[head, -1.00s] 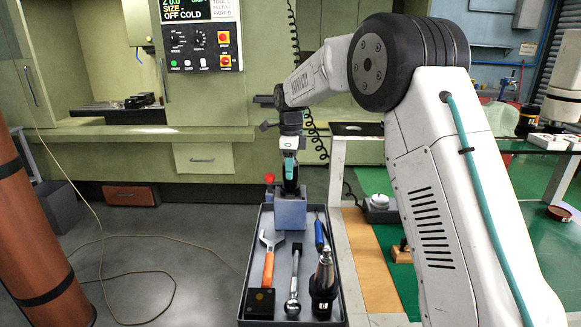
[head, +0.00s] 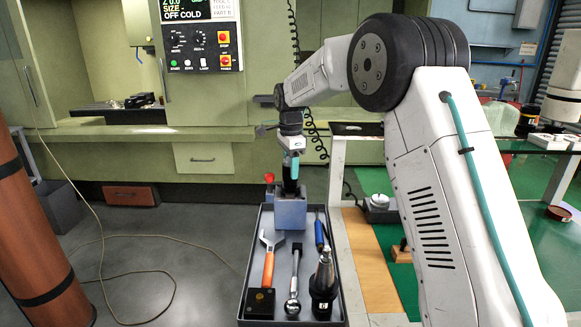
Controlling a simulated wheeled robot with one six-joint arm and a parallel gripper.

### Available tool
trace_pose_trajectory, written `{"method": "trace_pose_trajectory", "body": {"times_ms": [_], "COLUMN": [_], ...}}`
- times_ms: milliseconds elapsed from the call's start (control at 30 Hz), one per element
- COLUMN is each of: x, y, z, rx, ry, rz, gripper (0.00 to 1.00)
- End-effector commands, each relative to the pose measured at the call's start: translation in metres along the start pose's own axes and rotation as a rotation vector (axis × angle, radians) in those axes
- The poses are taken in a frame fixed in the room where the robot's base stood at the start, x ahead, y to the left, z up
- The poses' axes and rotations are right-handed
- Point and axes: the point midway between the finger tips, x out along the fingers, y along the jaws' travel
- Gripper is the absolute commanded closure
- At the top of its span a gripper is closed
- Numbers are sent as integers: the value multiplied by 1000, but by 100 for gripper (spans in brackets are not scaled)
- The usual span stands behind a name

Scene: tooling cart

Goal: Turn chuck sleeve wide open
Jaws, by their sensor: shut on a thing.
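The chuck sleeve (head: 290,190) is a small dark upright piece on top of a blue-grey block (head: 291,213) at the far end of the tray. My gripper (head: 291,174) points straight down over the block and is shut on the sleeve. The fingers and the sleeve are small and dark here, so their exact contact and how far the sleeve is turned cannot be made out.
The dark tray (head: 243,287) also holds an orange-handled wrench (head: 268,266), a ratchet (head: 294,280), a blue-handled tool (head: 320,233), a black-and-silver tool holder (head: 323,285) and a black box (head: 259,303). A red knob (head: 269,178) stands just left of the block.

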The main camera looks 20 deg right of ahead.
Motion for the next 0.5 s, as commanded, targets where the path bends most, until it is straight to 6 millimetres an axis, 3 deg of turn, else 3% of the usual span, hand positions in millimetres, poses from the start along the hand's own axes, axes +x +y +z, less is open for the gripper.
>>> {"method": "trace_pose_trajectory", "body": {"times_ms": [500], "x": [-1], "y": [-1], "z": [0], "rx": [-488], "ry": [1], "rz": [-2], "gripper": [78]}}
